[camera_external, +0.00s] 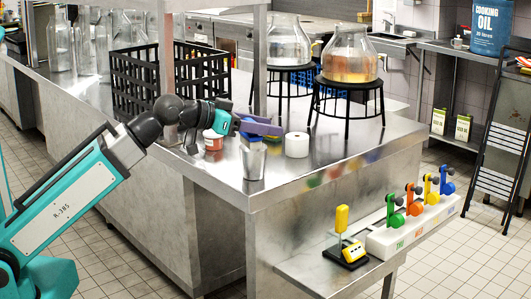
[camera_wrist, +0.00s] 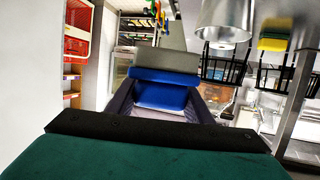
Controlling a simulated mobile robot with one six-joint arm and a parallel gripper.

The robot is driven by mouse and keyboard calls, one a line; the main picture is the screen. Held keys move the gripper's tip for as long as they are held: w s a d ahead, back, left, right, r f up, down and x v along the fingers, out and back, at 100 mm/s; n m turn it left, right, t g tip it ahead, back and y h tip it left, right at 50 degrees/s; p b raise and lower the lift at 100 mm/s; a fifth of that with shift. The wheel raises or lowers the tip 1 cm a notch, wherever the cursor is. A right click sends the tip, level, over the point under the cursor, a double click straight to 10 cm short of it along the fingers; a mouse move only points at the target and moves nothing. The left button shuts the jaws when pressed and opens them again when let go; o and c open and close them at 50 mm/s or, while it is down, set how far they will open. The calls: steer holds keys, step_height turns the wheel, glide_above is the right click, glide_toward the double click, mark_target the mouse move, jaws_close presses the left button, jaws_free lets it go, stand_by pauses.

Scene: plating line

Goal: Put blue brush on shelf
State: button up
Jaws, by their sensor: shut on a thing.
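My gripper (camera_external: 262,128) is above the front part of the steel counter (camera_external: 222,172), over a metal cup (camera_external: 252,160). It is shut on the blue brush (camera_wrist: 165,92), which lies between the dark fingers in the wrist view. The brush has a blue body with a grey band along its far side. In the external view the fingers mostly hide it; a little blue (camera_external: 250,137) shows under them. A low steel shelf (camera_external: 305,272) juts from the counter's front right side. I cannot tell whether the brush touches the cup.
A white paper roll (camera_external: 297,145) and a red-and-white tub (camera_external: 213,140) stand near the gripper. A black crate (camera_external: 135,85) and glass jars on black stands (camera_external: 345,97) are behind. The low shelf holds a yellow brush on a stand (camera_external: 342,218) and a white rack with coloured levers (camera_external: 385,245).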

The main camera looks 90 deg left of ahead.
steer(key=s+a+n+g+y+b, duration=0.3)
steer(key=s+a+b, duration=0.5)
steer(key=s+a, duration=0.65)
steer(key=shift+t+y, duration=0.3)
steer(key=f, duration=0.2)
steer(key=d+f, duration=0.1)
steer(key=f, duration=0.1)
steer(key=s+f, duration=0.1)
steer(key=f, duration=0.2)
steer(key=shift+d+p, duration=0.4)
steer(key=shift+a+r, duration=0.1)
